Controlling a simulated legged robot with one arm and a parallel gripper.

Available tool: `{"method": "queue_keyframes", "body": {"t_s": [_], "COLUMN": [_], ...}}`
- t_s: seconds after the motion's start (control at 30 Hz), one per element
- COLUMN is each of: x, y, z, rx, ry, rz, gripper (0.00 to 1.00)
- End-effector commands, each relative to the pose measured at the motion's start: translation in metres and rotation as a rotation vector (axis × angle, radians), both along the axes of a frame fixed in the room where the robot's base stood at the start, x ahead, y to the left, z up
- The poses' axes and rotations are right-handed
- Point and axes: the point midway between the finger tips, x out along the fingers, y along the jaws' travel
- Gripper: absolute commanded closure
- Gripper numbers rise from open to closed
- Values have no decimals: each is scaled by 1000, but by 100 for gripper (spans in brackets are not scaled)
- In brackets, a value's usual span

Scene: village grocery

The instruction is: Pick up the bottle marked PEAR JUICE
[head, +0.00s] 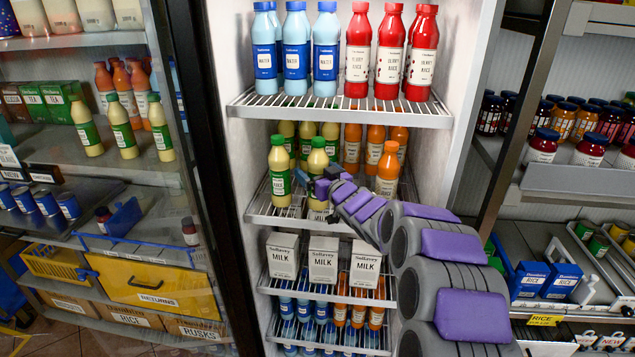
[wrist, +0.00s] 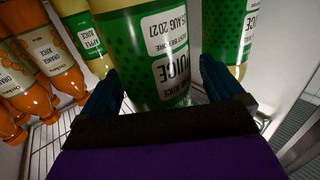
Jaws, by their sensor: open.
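Several pale-yellow juice bottles with green caps and green labels stand on the fridge's second shelf. The front right one (head: 318,158) is partly covered by my gripper (head: 318,188). In the wrist view, which is upside down, a large green-labelled bottle (wrist: 150,45) stands between the two blue fingers of my open gripper (wrist: 158,92). Its label shows JUICE and a best-before date; the flavour word is not readable. A neighbouring green-labelled bottle (wrist: 228,30) is beside the right finger. Another behind, at left, reads APPLE JUICE (wrist: 88,38). I cannot tell which bottle reads PEAR JUICE.
Orange juice bottles (head: 387,165) stand right of the green-capped ones, on the same wire shelf (head: 262,212). Water and berry juice bottles stand on the shelf above (head: 345,112). Milk cartons (head: 323,260) are below. The fridge's dark door frame (head: 205,130) is at left.

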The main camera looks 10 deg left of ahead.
Motion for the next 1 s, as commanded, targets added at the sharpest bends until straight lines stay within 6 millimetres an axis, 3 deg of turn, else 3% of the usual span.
{"method": "queue_keyframes", "body": {"t_s": [0.4,1.0], "x": [11,11], "y": [7,8], "z": [2,2], "rx": [-1,-1], "ry": [-2,-2], "rz": [-1,-1], "gripper": [7,64]}}
